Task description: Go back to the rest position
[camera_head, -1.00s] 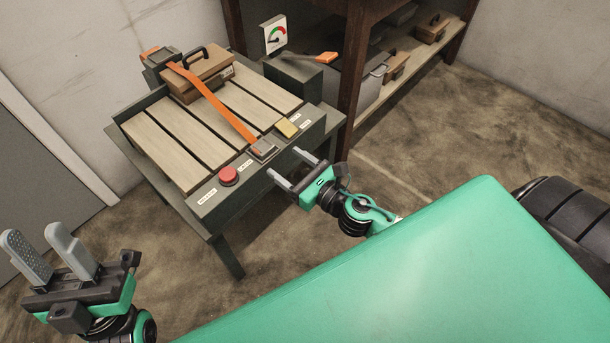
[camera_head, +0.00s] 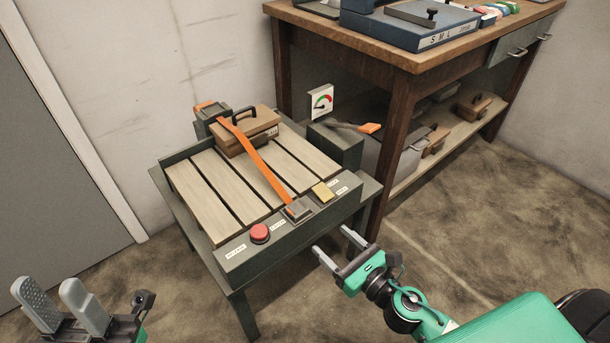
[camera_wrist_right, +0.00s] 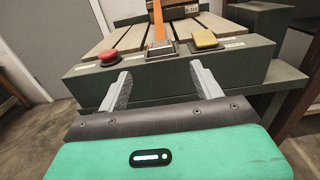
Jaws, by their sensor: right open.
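My left gripper (camera_head: 60,306) is at the lower left of the head view, its two grey fingers apart and nothing between them. My right gripper (camera_head: 336,246) is open and empty, just in front of the strapping table's front panel. In the right wrist view its fingers (camera_wrist_right: 160,90) are spread, pointing at that panel. The slatted table (camera_head: 215,190) carries a brown case (camera_head: 250,130) with a black handle. An orange strap (camera_head: 262,168) runs over the case to a buckle (camera_head: 298,210) at the front edge.
A red button (camera_head: 260,233) and a yellow button (camera_head: 323,192) sit on the front panel. A gauge (camera_head: 320,101) and an orange-ended lever (camera_head: 368,128) are behind. A wooden workbench (camera_head: 400,50) stands at the right, with cases on its lower shelf. Floor at the right is clear.

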